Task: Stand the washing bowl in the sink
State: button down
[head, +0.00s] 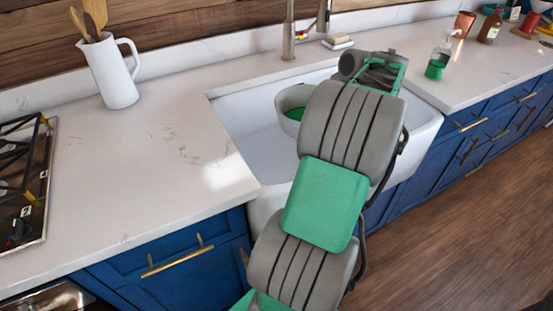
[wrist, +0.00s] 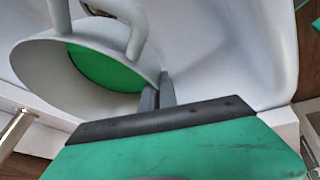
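The washing bowl (head: 291,100) is pale grey-white with a green inside. In the head view it shows over the sink basin, tilted, partly hidden by my arm. In the wrist view the bowl (wrist: 35,85) opens towards the camera, with a pale arched piece at its rim. My gripper (wrist: 157,88) has its dark fingers close together at the bowl's rim and looks shut on it. The white sink (head: 245,125) has a deep basin. Whether the bowl touches its floor cannot be told. In the head view my arm hides the fingertips.
The tap (head: 290,35) rises behind the basin, near a soap dish (head: 337,42). A white jug with wooden utensils (head: 113,75) and a hob (head: 22,185) are at left. A green soap bottle (head: 437,62) and brown bottle (head: 490,27) stand at right. The left counter is mostly clear.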

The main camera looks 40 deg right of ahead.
notch_tip(320, 180, down, 6)
jog(key=s+b, duration=0.2)
jog(key=b, duration=0.1)
jog(key=shift+w+a+f+b, duration=0.25)
jog(key=shift+w+a+f, duration=0.05)
jog(key=shift+w+f, duration=2)
jog(key=shift+w+a+f+b, duration=0.3)
jog(key=shift+w+f, duration=1.85)
jog(key=shift+w, duration=0.25)
jog(key=shift+w+a+f+b, duration=0.25)
jog(key=shift+w+a+f, duration=0.05)
jog(key=shift+w+f, duration=2)
jog(key=c, duration=1.6)
grip_release()
jog(key=shift+c, duration=0.2)
jog(key=shift+r, duration=0.1)
jog(key=shift+r, duration=0.25)
jog(key=p+v, duration=0.1)
jog(key=v, duration=1)
jog(key=shift+s+r, duration=0.2)
jog(key=shift+r, duration=0.1)
